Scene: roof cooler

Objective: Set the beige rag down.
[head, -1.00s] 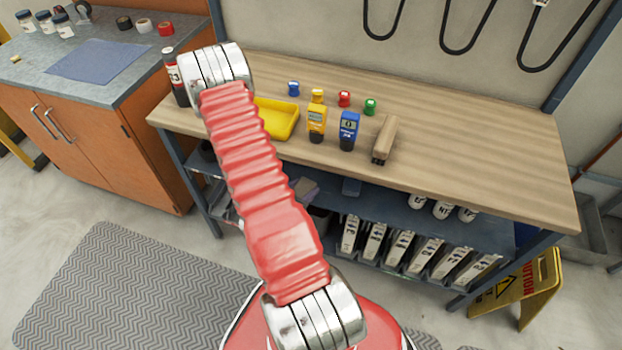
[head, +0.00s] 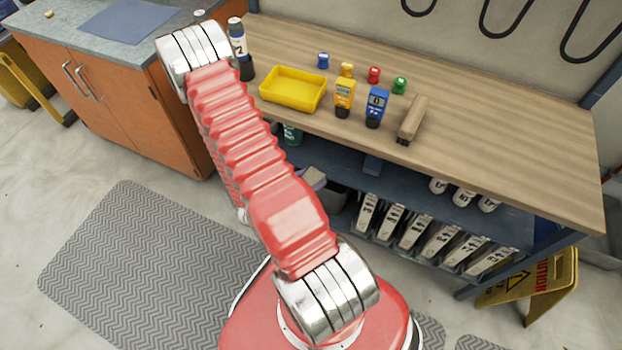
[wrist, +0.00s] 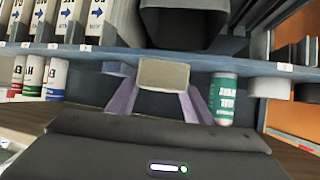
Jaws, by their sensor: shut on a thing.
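The beige rag (wrist: 163,75) is a small folded block in the wrist view. My gripper (wrist: 160,90) is shut on it, with a pale purple finger on either side. In the head view the rag (head: 316,176) shows just right of my red arm, in front of the bench's blue lower shelf. It appears held in the air; I cannot tell whether it touches the shelf. My arm hides most of the gripper in the head view.
A dark grey bin (wrist: 185,22) and a green can (wrist: 224,98) are close by the rag. Labelled binders (head: 415,232) and white bottles (head: 463,197) fill the shelf's right part. A yellow tray (head: 293,90) stands on the bench top (head: 510,130), whose right part is clear.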

